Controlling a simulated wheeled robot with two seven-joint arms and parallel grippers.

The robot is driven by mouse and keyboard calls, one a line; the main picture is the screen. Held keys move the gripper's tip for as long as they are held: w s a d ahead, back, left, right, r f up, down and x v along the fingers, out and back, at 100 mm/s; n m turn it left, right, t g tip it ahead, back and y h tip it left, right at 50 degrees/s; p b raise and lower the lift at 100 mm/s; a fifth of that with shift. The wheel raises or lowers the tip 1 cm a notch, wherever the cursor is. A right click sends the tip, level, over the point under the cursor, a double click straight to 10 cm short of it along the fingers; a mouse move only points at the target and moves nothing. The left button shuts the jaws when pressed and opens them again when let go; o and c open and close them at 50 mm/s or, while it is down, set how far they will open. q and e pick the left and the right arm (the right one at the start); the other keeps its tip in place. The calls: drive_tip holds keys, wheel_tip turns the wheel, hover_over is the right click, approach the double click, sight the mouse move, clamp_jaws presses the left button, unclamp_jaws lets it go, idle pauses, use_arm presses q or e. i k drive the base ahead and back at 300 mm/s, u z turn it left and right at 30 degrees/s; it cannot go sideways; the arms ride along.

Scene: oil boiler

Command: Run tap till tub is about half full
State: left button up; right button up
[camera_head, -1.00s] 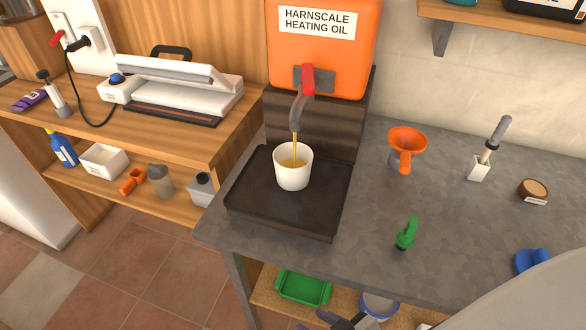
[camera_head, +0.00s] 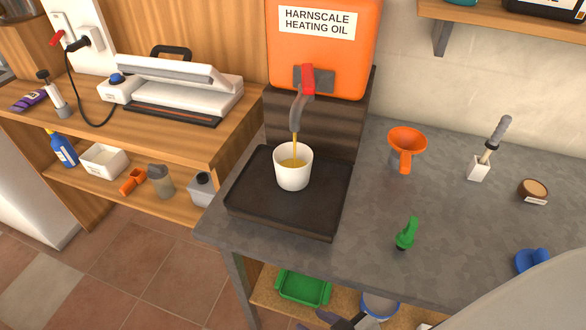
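The orange tank (camera_head: 322,60) is labelled "Harnscale Heating Oil". Its tap (camera_head: 300,105) has a red handle (camera_head: 308,80), and a thin amber stream (camera_head: 295,146) runs from the spout. The stream falls into a white tub (camera_head: 292,175), which stands upright on the black drip tray (camera_head: 250,200). Amber oil (camera_head: 290,163) shows inside, below the rim; its exact depth is hard to judge. My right gripper (camera_head: 335,321) shows partly at the bottom edge, below the worktop and away from the tap and tub. Its finger opening is unclear. My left gripper is out of view.
Below are a green tray (camera_head: 303,287) and a blue-rimmed bowl (camera_head: 380,304). Worktop space right of the tray is partly clear.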

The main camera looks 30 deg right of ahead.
sight(308, 83)
drive_tip(key=z, duration=1.65)
drive_tip(key=k, duration=1.15)
drive_tip(key=u, duration=1.25)
drive_tip(key=i, duration=0.5)
